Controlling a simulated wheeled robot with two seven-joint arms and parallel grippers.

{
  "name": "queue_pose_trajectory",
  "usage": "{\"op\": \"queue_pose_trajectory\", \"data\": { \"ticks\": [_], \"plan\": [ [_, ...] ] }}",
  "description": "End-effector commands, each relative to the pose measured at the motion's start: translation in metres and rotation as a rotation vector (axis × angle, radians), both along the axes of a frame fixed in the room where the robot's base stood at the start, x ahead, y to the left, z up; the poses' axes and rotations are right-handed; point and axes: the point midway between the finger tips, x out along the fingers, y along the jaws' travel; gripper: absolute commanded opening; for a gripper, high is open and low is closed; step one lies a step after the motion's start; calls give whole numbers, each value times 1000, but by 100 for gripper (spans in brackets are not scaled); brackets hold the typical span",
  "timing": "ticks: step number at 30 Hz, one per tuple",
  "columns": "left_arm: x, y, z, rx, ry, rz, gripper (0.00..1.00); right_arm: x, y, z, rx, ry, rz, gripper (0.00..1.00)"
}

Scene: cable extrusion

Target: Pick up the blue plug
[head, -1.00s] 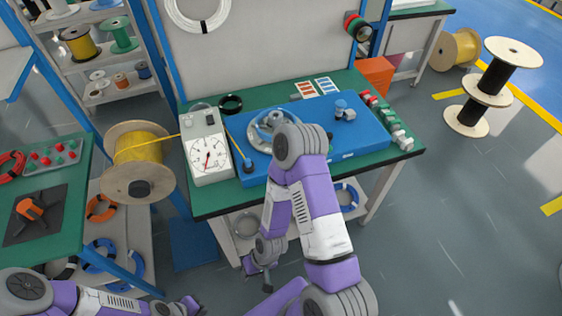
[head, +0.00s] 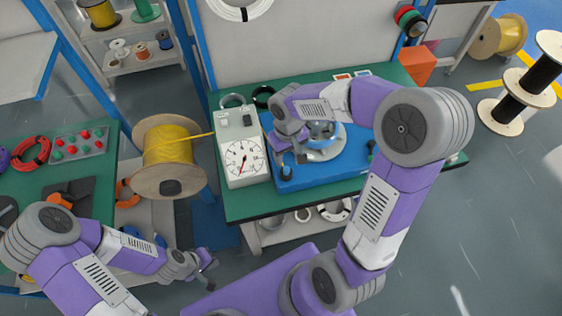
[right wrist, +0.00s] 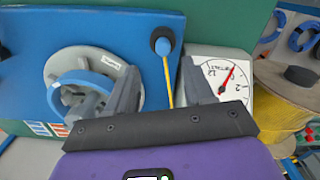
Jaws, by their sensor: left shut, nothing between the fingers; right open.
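The blue plug (right wrist: 164,47) stands in a dark round holder at the corner of the blue board, with the yellow cable running from it. In the right wrist view it lies between and just beyond my right gripper's (right wrist: 158,68) open fingers, with nothing gripped. In the head view, my right gripper (head: 290,157) points down just above the dark holder (head: 287,173); the plug is mostly hidden there. My left gripper (head: 207,262) is shut and empty, low at the left, away from the board.
The blue board (head: 318,180) carries a grey disc with a blue ring (right wrist: 82,82), close to my right fingers. The white dial gauge (head: 243,165) stands beside the holder. A yellow cable spool (head: 168,150) is further left. Floor gap separates the two green tables.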

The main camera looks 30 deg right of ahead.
Motion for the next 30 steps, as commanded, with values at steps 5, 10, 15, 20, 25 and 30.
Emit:
{"op": "queue_pose_trajectory", "data": {
  "ticks": [5, 10, 15, 20, 25, 30],
  "plan": [
    [-1, 0, -7, -1, 3, 0, 0, 0, 1, -19, 1, 2, 1, 52],
    [-1, 0, -17, 0, 2, 0, 0, 0, 5, -43, 2, 5, 2, 52],
    [-1, 0, -24, 0, 1, 1, 0, 0, 5, -64, 3, 3, 0, 52],
    [-1, 0, -23, 0, 1, 0, 0, 0, 5, -64, 3, 1, 0, 52],
    [-1, 0, -22, 0, 1, 0, 0, 0, 5, -64, 3, 1, 0, 37],
    [-1, 0, -22, 0, 1, 0, 0, 0, 5, -64, 3, 1, 0, 11]
  ]
}}
